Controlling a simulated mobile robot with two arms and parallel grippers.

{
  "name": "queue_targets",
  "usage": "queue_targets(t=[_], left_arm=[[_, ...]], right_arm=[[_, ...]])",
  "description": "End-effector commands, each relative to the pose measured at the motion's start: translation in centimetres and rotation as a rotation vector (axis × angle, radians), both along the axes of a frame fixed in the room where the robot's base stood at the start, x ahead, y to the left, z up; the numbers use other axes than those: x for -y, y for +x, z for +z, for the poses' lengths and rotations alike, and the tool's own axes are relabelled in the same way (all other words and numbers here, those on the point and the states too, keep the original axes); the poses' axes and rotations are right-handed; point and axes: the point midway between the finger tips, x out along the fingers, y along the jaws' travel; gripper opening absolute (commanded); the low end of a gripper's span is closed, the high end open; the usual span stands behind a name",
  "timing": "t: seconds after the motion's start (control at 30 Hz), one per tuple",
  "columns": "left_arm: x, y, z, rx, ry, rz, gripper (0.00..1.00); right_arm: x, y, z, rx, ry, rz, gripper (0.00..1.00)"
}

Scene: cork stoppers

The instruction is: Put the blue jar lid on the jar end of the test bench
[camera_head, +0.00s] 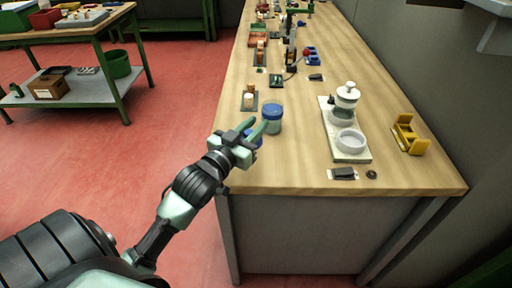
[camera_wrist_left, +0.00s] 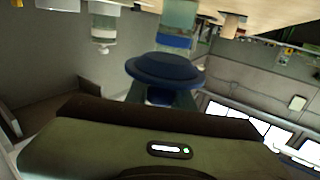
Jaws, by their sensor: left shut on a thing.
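My left gripper (camera_head: 250,130) is shut on a blue round lid (camera_head: 255,138) near the table's front left corner. In the left wrist view the lid (camera_wrist_left: 165,70) is a dark blue disc held in front of the gripper. A clear jar with a blue top (camera_head: 272,120) stands upright on the table just beyond and right of my gripper; it also shows upside down in the left wrist view (camera_wrist_left: 178,25). A pale plate (camera_head: 350,156) to the right carries a white-topped vessel (camera_head: 346,98) and a white round dish (camera_head: 350,140). My right gripper is not visible.
A yellow holder (camera_head: 408,136) stands right of the plate. A black block (camera_head: 343,173) and a dark ring (camera_head: 372,174) lie at the front. The tabletop between jar and plate is clear.

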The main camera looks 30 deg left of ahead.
Motion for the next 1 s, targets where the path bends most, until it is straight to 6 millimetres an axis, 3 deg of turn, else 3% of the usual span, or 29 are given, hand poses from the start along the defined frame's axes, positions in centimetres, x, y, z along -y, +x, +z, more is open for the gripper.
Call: queue_targets(t=[0.03, 0.27, 0.5, 0.93, 0.97, 1.0], left_arm=[[0.0, 0.0, -1.2, -0.004, -0.002, 0.000, 0.00], [0.0, 0.0, -3.1, 0.000, 0.000, 0.000, 0.00], [0.0, 0.0, -6.5, -0.001, 0.000, 0.000, 0.00], [0.0, 0.0, -7.1, 0.001, 0.001, -0.001, 0.00], [0.0, 0.0, -7.1, 0.001, 0.001, -0.001, 0.29], [0.0, 0.0, -7.1, 0.001, 0.001, -0.001, 0.40]], right_arm=[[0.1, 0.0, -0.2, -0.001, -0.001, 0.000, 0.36], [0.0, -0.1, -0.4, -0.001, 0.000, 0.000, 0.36], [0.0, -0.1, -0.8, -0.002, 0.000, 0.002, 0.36], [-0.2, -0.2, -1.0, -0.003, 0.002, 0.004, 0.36], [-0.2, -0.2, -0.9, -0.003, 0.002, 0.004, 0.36], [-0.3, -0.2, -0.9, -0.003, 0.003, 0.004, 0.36]])
